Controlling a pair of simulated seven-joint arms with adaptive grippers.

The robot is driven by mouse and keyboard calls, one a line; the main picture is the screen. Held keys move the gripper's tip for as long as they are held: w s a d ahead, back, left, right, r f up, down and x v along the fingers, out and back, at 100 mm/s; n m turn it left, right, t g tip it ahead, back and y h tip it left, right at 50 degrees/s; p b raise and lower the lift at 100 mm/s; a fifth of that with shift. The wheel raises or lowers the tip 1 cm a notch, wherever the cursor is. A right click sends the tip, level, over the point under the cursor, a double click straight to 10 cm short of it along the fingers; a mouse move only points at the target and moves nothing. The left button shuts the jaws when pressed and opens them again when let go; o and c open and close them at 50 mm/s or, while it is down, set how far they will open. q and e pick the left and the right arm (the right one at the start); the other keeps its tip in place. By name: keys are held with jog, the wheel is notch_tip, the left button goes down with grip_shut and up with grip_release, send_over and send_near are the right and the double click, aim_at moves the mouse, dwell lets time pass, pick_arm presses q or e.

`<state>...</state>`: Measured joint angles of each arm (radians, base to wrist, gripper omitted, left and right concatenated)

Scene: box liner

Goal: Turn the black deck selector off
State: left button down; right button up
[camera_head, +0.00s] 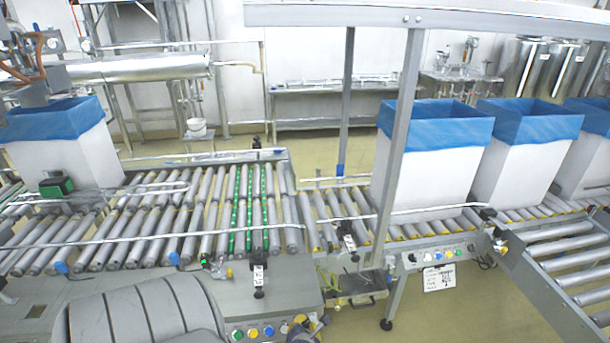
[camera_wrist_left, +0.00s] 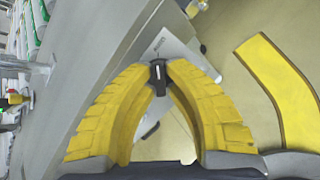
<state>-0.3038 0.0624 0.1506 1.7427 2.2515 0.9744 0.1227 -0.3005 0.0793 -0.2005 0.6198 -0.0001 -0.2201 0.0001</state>
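The black deck selector (camera_wrist_left: 158,77) shows in the left wrist view between the tips of my yellow left fingers, with a white plate behind it. My left gripper (camera_wrist_left: 159,72) has both tips close against the selector's sides and appears shut on it. In the head view my left gripper (camera_head: 304,328) is at the bottom, at the right end of the near control panel (camera_head: 262,325), and it hides the selector there. The selector's exact angle is hard to read. My right gripper is not in view.
Coloured buttons (camera_head: 268,331) sit just left of my left gripper. A roller conveyor (camera_head: 150,220) runs behind the panel. White boxes with blue liners (camera_head: 435,125) stand at the right, and one (camera_head: 65,150) at the left. A metal post (camera_head: 398,150) rises right of centre.

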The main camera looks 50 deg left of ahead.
aim_at(306, 324)
pick_arm(q)
jog(key=shift+w+r, duration=0.1)
jog(key=shift+w, duration=0.05)
dwell(0.3)
jog(key=n+y, duration=0.1)
jog(key=n, duration=0.4)
jog(key=shift+w+n, duration=0.15)
jog(key=shift+n, duration=0.25)
jog(key=shift+w+a+r+n+g+y, duration=0.1)
jog(key=shift+n+g+y, duration=0.15)
jog(key=shift+n, duration=0.65)
jog(key=shift+r+n+g+y, duration=0.15)
jog(key=shift+n+g, duration=0.2)
jog(key=shift+n, duration=0.55)
jog(key=c, duration=1.6)
grip_release()
jog(key=shift+c, duration=0.2)
jog(key=shift+o, duration=0.8)
jog(key=shift+f, duration=0.25)
jog(key=shift+s, duration=0.2)
jog(key=shift+r, duration=5.05)
